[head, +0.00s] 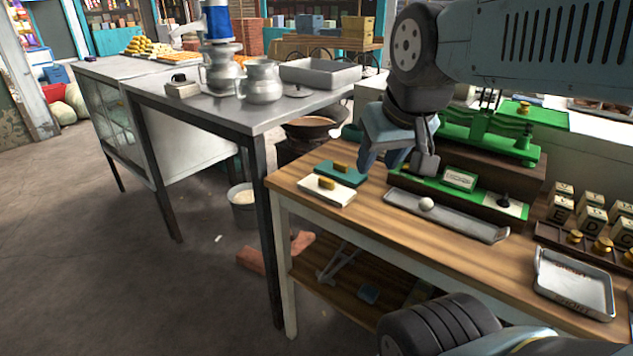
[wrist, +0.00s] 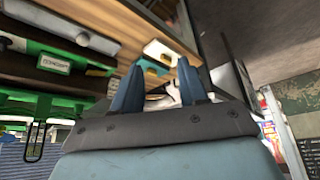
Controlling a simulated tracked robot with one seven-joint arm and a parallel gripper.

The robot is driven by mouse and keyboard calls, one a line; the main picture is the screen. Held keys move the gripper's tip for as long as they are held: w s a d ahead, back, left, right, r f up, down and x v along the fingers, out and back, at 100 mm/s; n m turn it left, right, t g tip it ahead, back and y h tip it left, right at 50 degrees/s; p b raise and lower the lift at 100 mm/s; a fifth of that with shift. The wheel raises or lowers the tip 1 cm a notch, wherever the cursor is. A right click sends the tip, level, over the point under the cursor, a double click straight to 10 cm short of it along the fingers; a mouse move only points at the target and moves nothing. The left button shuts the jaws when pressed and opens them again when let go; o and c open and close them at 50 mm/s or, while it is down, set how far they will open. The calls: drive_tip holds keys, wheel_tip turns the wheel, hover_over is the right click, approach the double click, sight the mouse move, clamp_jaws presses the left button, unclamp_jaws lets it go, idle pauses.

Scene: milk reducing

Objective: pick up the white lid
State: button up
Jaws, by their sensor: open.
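The white lid (head: 327,191) is a flat white rectangle with a yellow handle. It lies near the left end of the wooden table. A similar teal lid (head: 340,172) with a yellow handle lies just behind it. My gripper (head: 397,162) is open and empty, above the table to the right of both lids and apart from them. In the wrist view, the white lid (wrist: 168,52) and teal lid (wrist: 153,67) appear beyond my open fingers (wrist: 160,70), which partly cover the teal lid.
A metal tray (head: 450,219) with a white ball lies right of the lids. A green scale (head: 490,130) stands behind it. Lettered blocks and another tray (head: 575,286) are at the right.

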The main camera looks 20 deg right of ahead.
drive_tip(key=o, duration=0.4)
drive_tip(key=shift+w, duration=0.45)
drive_tip(key=o, duration=0.4)
drive_tip(key=w+m, duration=0.2)
drive_tip(key=w, duration=0.2)
drive_tip(key=w+f+m+g+h, duration=0.1)
drive_tip(key=w+m, duration=0.1)
drive_tip(key=w, duration=0.1)
drive_tip(key=w+a+m+g+h, duration=0.1)
drive_tip(key=w, duration=0.3)
drive_tip(key=shift+w+f+m, duration=0.15)
drive_tip(key=shift+w+m, duration=0.15)
drive_tip(key=shift+m, duration=0.1)
drive_tip(key=shift+c, duration=0.2)
drive_tip(key=m+g+h, duration=0.1)
drive_tip(key=m+h, duration=0.1)
drive_tip(key=m, duration=0.3)
hover_over(325, 180)
drive_tip(key=a, duration=0.1)
drive_tip(key=f, duration=0.9)
drive_tip(key=s+f, duration=0.1)
drive_tip(key=f, duration=0.4)
drive_tip(key=shift+a, duration=0.1)
drive_tip(key=shift+a+x, duration=0.15)
drive_tip(key=shift+x, duration=1.15)
drive_tip(key=shift+a+x, duration=0.2)
drive_tip(key=shift+x, duration=1.15)
